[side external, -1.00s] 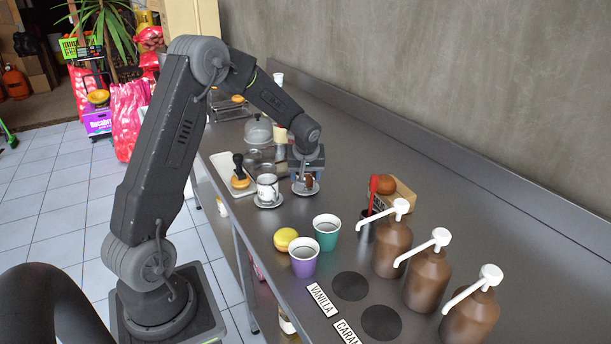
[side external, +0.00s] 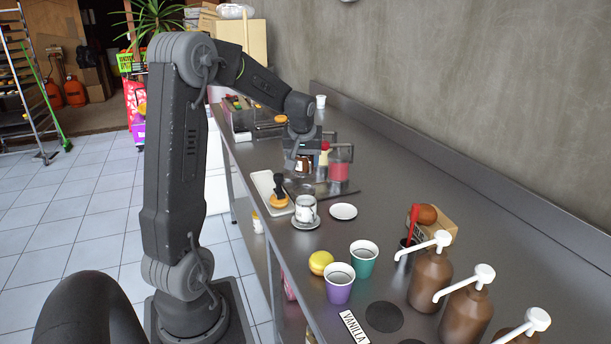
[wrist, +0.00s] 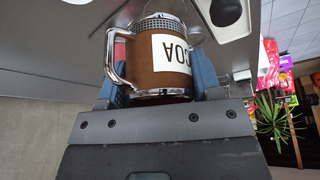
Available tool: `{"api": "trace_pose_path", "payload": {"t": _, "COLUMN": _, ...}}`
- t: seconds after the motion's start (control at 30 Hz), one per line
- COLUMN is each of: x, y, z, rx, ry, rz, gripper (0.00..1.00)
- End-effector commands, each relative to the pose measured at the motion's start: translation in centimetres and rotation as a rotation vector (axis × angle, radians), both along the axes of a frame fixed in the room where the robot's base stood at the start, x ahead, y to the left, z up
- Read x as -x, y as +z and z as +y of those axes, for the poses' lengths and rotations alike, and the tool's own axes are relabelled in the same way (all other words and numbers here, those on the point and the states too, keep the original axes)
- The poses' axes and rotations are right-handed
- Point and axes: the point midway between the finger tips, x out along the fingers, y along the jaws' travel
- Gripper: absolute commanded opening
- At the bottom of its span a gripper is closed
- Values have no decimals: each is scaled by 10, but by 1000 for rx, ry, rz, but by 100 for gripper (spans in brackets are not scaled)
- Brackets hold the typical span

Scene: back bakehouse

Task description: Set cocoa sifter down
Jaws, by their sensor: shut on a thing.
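The cocoa sifter (wrist: 158,60) is a brown cylinder with a metal handle, shiny rims, a perforated metal end and a white label reading partly "COA". In the wrist view it sits between the blue fingers of my gripper (wrist: 156,82), which is shut on it. In the side view my gripper (side external: 302,150) points down over the far part of the counter, and a small part of the brown sifter (side external: 303,166) shows below it. Whether the sifter touches the surface beneath cannot be told. An empty white saucer (side external: 343,211) lies nearer the camera.
On the metal counter (side external: 385,190), a red jar (side external: 340,168) and red-topped bottle (side external: 323,157) stand close right of my gripper. Pump bottles (side external: 431,275) stand front right.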

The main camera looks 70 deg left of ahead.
Motion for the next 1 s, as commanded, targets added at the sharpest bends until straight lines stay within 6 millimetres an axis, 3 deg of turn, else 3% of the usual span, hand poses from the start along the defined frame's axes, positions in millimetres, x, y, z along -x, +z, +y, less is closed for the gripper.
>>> {"api": "trace_pose_path", "payload": {"t": 0.27, "x": 2, "y": 50, "z": 2, "rx": -5, "ry": -1, "rz": -6, "gripper": 32}}
{"api": "trace_pose_path", "payload": {"t": 0.57, "x": 21, "y": 49, "z": 54, "rx": 17, "ry": 300, "rz": 3, "gripper": 32}}
{"api": "trace_pose_path", "payload": {"t": 0.8, "x": 45, "y": 48, "z": 100, "rx": 12, "ry": 595, "rz": 3, "gripper": 32}}
{"api": "trace_pose_path", "payload": {"t": 1.0, "x": 65, "y": 48, "z": 128, "rx": -1, "ry": 789, "rz": -2, "gripper": 32}}
